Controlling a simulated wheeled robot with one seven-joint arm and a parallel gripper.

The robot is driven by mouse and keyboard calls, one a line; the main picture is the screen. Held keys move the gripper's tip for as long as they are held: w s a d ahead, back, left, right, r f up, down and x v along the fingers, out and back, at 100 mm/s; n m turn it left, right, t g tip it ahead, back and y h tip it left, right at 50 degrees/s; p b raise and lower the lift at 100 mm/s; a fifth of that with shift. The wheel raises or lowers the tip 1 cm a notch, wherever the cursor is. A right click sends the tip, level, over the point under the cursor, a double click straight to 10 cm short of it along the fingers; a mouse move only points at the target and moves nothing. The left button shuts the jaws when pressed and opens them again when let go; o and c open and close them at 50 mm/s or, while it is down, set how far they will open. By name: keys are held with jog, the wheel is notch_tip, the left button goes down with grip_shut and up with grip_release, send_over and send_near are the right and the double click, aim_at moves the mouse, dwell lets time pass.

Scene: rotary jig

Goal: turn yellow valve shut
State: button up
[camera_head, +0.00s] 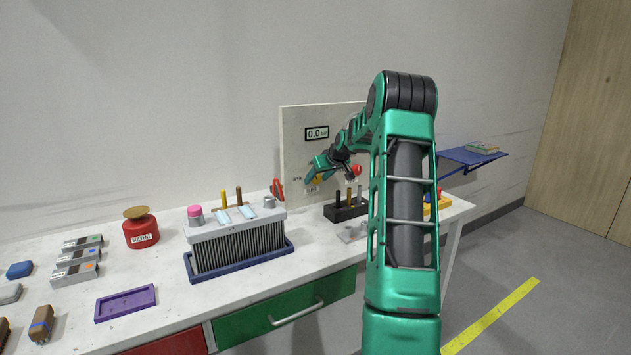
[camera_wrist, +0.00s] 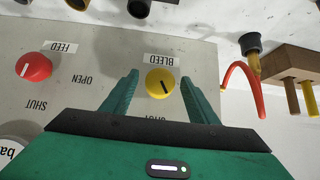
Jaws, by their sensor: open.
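The yellow valve knob (camera_wrist: 157,82), under a BLEED label, is on a grey panel and appears upside down in the wrist view. Its dark mark slants toward the lower right, not straight at the partly covered SHUT label below it. My gripper (camera_wrist: 160,75) is open, with one finger on each side of the knob. Gaps show between fingers and knob; I cannot tell any contact. In the head view my gripper (camera_head: 312,176) is at the upright panel (camera_head: 294,130), where only a bit of yellow shows.
A red FEED knob (camera_wrist: 33,67) is beside the yellow one. A red hook-shaped thing (camera_wrist: 241,75) and a wooden block (camera_wrist: 285,65) are on the other side. In the head view, a gauge (camera_head: 317,133) reads 0.0. A black tool holder (camera_head: 345,210) and finned grey block (camera_head: 238,245) stand on the bench.

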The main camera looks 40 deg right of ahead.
jog(key=c, duration=1)
jog(key=shift+c, duration=0.2)
jog(key=shift+d, duration=0.1)
jog(key=shift+d+f+m+y, duration=0.15)
jog(key=shift+m+y, duration=0.35)
jog(key=shift+y, duration=0.5)
jog(key=shift+s+d+m+t+y, duration=0.15)
jog(key=shift+m+t+y, duration=0.55)
jog(key=shift+y, duration=0.5)
jog(key=o, duration=1)
